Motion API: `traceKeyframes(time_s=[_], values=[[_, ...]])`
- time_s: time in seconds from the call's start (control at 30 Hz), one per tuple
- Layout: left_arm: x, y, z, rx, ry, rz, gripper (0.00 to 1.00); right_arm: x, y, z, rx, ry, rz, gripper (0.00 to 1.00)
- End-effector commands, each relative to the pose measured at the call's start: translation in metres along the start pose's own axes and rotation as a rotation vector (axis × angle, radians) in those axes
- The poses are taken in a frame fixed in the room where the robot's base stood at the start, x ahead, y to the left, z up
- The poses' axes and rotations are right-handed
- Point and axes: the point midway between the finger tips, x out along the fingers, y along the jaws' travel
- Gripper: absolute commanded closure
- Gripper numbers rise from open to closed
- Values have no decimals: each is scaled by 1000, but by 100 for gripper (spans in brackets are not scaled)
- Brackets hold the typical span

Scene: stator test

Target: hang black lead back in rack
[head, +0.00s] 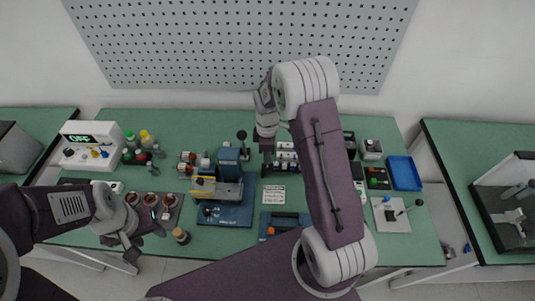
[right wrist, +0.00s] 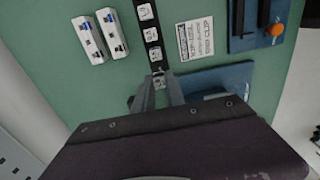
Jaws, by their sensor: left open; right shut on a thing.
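My right gripper (head: 267,158) points down at the left end of a black strip (head: 283,169) with white label squares, probably the rack. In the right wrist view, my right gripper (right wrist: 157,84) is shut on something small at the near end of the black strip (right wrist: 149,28). The held thing is mostly hidden between the fingers, and I cannot make out a black lead or tell whether it touches the strip. My left gripper (head: 132,252) is open and empty at the lower left, near the table's front edge.
White modules (head: 286,146) stand behind the strip, and a printed card (head: 273,194) lies in front. A blue-and-yellow fixture (head: 225,195) is left of it. A blue board (head: 285,220) with an orange knob is nearer. A blue tray (head: 417,174) is at right.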

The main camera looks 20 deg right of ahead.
Motion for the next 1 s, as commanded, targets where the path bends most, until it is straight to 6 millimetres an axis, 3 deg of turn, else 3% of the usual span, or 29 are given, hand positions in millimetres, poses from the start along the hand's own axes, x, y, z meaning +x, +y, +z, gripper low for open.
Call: traceKeyframes(time_s=[0.23, 0.53, 1.0], values=[[2, 0, 0, 0, 0, 0, 55, 3, 0, 0, 0, 0, 0, 100], [13, 0, 1, 0, 0, 0, 55, 20, 0, 0, 0, 0, 0, 100], [16, 0, 2, 0, 0, 0, 55, 26, 0, 0, 0, 0, 0, 100]])
